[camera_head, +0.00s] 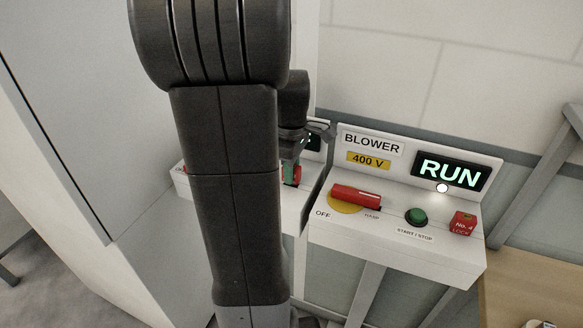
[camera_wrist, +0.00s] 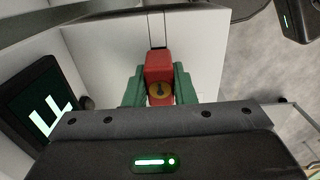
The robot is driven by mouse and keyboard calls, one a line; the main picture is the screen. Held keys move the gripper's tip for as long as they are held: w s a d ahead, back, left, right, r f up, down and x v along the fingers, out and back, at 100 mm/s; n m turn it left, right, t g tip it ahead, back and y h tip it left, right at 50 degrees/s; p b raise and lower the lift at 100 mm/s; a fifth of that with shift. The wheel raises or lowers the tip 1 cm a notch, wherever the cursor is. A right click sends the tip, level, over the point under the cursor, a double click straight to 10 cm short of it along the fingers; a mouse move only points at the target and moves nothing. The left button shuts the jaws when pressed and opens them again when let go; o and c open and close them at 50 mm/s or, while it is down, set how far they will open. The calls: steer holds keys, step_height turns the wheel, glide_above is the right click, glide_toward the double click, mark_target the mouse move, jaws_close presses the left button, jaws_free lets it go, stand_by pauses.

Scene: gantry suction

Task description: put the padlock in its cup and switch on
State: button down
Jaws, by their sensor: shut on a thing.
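A red padlock (camera_wrist: 159,70) with a round yellow keyhole face shows in the middle of the wrist view. My gripper (camera_wrist: 159,88) is shut on it, with a green finger on each side. In the head view my gripper (camera_head: 291,172) is at the left-hand panel, mostly behind my arm, and a bit of red shows there. I cannot tell whether the padlock's shackle is hooked on anything. The blower panel (camera_head: 345,232) carries a red switch handle (camera_head: 356,196) on a yellow disc, a green START / STOP button (camera_head: 416,216) and a red box (camera_head: 463,224) marked No. 4 LOCK.
The blower display (camera_head: 451,173) reads RUN and a white lamp (camera_head: 442,188) beneath it is lit. The left-hand panel (camera_head: 290,208) is largely hidden by my arm. Its display (camera_wrist: 47,105) shows a bright letter in the wrist view. A wooden surface (camera_head: 530,285) is at lower right.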

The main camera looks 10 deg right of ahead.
steer(key=shift+f, duration=0.45)
steer(key=c, duration=1.1)
jaws_free()
step_height(320, 180, up, 14)
steer(key=shift+f, duration=0.15)
steer(key=shift+c, duration=0.3)
